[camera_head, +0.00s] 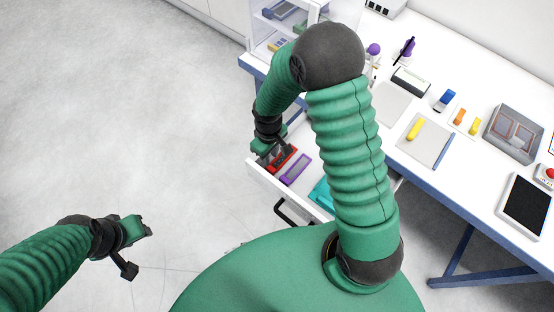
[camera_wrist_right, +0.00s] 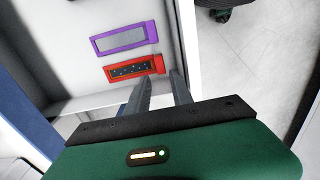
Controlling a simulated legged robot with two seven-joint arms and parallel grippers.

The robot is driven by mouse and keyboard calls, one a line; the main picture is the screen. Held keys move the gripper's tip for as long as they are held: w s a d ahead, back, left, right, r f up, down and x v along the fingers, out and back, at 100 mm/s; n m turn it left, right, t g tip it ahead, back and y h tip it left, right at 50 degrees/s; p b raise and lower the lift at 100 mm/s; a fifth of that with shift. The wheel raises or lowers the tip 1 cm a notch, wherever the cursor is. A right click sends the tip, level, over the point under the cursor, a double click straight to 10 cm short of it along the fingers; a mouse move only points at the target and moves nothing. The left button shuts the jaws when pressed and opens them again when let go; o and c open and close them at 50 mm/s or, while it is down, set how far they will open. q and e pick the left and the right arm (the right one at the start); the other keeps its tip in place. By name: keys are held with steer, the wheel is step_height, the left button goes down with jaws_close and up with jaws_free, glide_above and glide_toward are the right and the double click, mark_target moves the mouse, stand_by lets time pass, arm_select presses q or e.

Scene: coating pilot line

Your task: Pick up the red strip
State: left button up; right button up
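The red strip (camera_head: 284,157) lies in an open white drawer (camera_head: 263,178) beside a purple strip (camera_head: 296,169). In the right wrist view the red strip (camera_wrist_right: 134,69) has a dark, dotted inset face, and the purple strip (camera_wrist_right: 124,38) lies parallel above it. My right gripper (camera_head: 270,152) is over the drawer at the red strip. Its fingers (camera_wrist_right: 162,77) are apart, tips near the strip's right end, with nothing visible between them. Whether they touch it I cannot tell. My left gripper (camera_head: 146,231) hangs over the floor; its finger gap is not clear.
A teal item (camera_head: 321,193) lies farther along the drawer, partly behind my right arm. The white worktable (camera_head: 400,177) above holds a notepad (camera_head: 424,140), a tablet (camera_head: 525,206) and several small items. A clear-sided cabinet (camera_head: 262,27) stands at the back. The floor at left is clear.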

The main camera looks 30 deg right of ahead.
mark_target(270, 168)
steer(key=f, duration=0.2)
steer(key=shift+s+f, duration=0.25)
steer(key=shift+f, duration=0.05)
steer(key=f, duration=0.5)
steer(key=shift+w+f, duration=0.35)
steer(key=shift+s+r, duration=0.1)
jaws_close()
